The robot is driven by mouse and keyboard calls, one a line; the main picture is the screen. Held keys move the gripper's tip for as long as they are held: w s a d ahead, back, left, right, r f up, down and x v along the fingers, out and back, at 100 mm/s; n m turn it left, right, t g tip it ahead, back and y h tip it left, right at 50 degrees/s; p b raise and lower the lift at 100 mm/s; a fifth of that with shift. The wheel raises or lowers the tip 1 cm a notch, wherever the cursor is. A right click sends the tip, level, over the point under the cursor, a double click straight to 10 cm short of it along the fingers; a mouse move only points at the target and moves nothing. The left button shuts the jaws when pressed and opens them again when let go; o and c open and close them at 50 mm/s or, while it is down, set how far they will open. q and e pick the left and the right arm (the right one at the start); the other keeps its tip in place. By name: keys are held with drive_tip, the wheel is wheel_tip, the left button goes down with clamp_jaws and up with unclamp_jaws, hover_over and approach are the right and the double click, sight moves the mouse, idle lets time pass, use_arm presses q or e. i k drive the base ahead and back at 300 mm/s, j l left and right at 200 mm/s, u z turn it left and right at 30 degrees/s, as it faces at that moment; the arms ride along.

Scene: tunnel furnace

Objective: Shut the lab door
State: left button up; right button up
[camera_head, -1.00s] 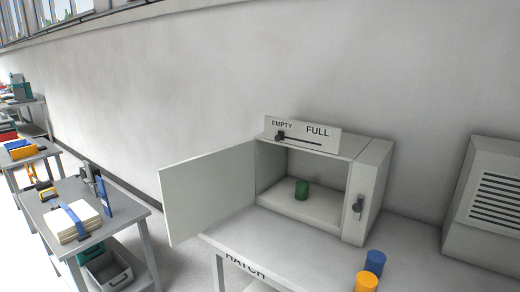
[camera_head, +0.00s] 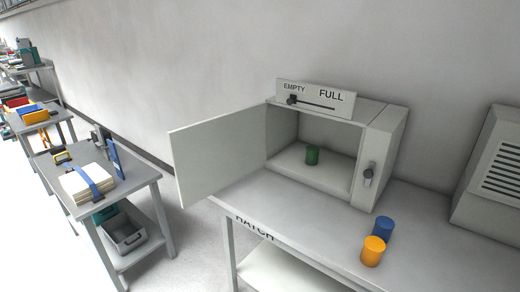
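The lab door (camera_head: 220,150) is a flat pale panel hinged on the left side of a pale box cabinet (camera_head: 384,150). It stands wide open, swung out to the left past the table's edge. A dark latch handle (camera_head: 368,174) is on the cabinet's right front post. A sign (camera_head: 316,97) on top reads EMPTY and FULL, with its dark slider at the EMPTY end. Neither of my grippers shows in the head view.
The cabinet stands on a grey table (camera_head: 300,215) marked HATCH. A blue cylinder (camera_head: 383,229) and an orange cylinder (camera_head: 373,251) stand in front of it. A vented grey unit (camera_head: 490,175) is at the right. Another table (camera_head: 140,180) with packages is left; floor shows between the tables.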

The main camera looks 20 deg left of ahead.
sight(212, 155)
drive_tip(key=i+j+z, duration=0.1)
drive_tip(key=j+z, duration=0.4)
drive_tip(key=j, duration=0.4)
drive_tip(key=k+j+z, duration=0.1)
drive_tip(key=j+z, duration=0.35)
drive_tip(key=j, duration=0.45)
